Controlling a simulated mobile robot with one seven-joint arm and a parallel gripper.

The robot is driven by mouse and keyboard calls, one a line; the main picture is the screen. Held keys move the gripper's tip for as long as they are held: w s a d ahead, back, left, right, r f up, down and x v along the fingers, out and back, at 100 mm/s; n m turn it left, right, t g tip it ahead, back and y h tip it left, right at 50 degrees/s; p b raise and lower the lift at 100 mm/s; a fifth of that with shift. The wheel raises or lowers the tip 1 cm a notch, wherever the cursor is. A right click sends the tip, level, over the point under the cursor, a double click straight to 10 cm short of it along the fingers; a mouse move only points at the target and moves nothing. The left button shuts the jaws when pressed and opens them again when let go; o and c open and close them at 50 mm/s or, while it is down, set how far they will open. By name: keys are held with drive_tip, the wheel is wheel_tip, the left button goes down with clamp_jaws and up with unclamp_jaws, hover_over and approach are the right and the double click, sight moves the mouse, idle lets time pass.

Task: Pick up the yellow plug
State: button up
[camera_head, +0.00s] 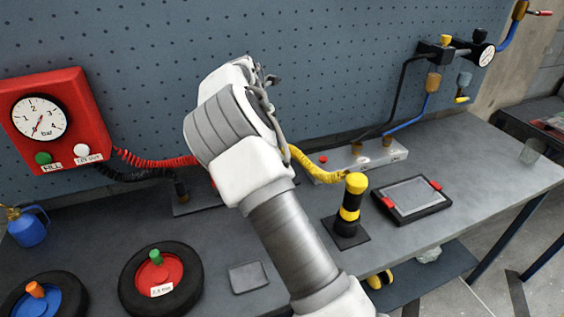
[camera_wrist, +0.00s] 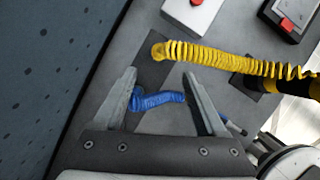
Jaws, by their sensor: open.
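The yellow plug (camera_head: 350,206), a black cylinder with a yellow top and yellow band, stands upright on a dark square plate (camera_head: 346,236) on the bench. A yellow coiled hose (camera_head: 309,166) runs from it to behind my arm. In the wrist view, the plug (camera_wrist: 297,88) is partly cut off at the right edge, and the yellow hose (camera_wrist: 225,58) crosses beyond my fingertips. My gripper (camera_wrist: 160,76) is open. A blue coiled hose (camera_wrist: 156,100) shows between its fingers, apparently below them. The plug is off to the right, outside the fingers. My wrist hides the fingers in the head view.
A tablet with red clips (camera_head: 411,198) lies right of the plug. A grey block (camera_head: 375,158) is behind it. A red gauge box (camera_head: 52,118) hangs on the pegboard at left. Wheels with a green knob (camera_head: 160,283) and orange knob (camera_head: 40,298) lie at front left.

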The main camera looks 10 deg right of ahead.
drive_tip(key=x, duration=1)
drive_tip(key=shift+p+x, duration=0.65)
drive_tip(key=shift+x, duration=2.05)
drive_tip(key=shift+w, duration=0.1)
drive_tip(key=shift+r, duration=0.1)
clamp_jaws()
